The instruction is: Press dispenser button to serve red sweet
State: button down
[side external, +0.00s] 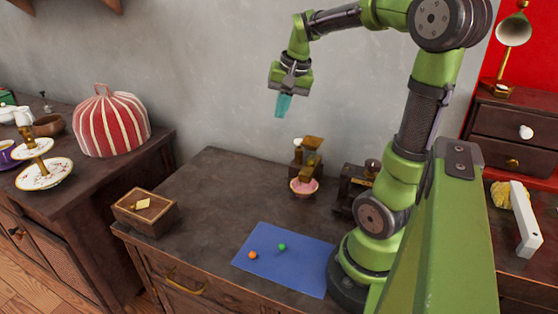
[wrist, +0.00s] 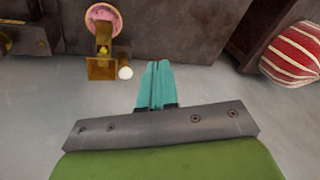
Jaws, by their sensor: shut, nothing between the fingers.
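The dispenser (side external: 311,158) stands at the back of the dark table, with a brown hopper on top. A pink bowl (side external: 303,187) sits at its front. In the wrist view the dispenser (wrist: 102,68) and the pink bowl (wrist: 103,12) show at the upper left. A white round knob (wrist: 125,72), possibly the button, shows beside the hopper. My gripper (side external: 282,106) has teal fingers, shut and empty, pointing down well above the table and left of the dispenser. In the wrist view its fingertips (wrist: 158,68) are right of the knob, apart from it. I cannot make out a red sweet.
A blue mat (side external: 300,272) with an orange ball (side external: 252,255) and a green ball (side external: 282,246) lies at the front. A wooden box (side external: 145,212) stands at the left edge. A dark device (side external: 355,187) stands right of the dispenser. The table's middle is clear.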

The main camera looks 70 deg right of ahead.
aim_at(300, 141)
jog(key=s+d+r+m+g, duration=0.2)
jog(key=d+m, duration=0.3)
jog(key=d, duration=0.5)
jog(key=shift+s+d+g, duration=0.15)
jog(key=shift+s+g, duration=0.15)
jog(key=shift+s, duration=0.2)
jog(key=f, duration=0.4)
jog(key=w+f, duration=0.1)
jog(key=f, duration=0.8)
jog(key=shift+w+d+f, duration=0.2)
jog(key=shift+d+f, duration=0.1)
jog(key=shift+f, duration=0.1)
jog(key=shift+f, duration=1.1)
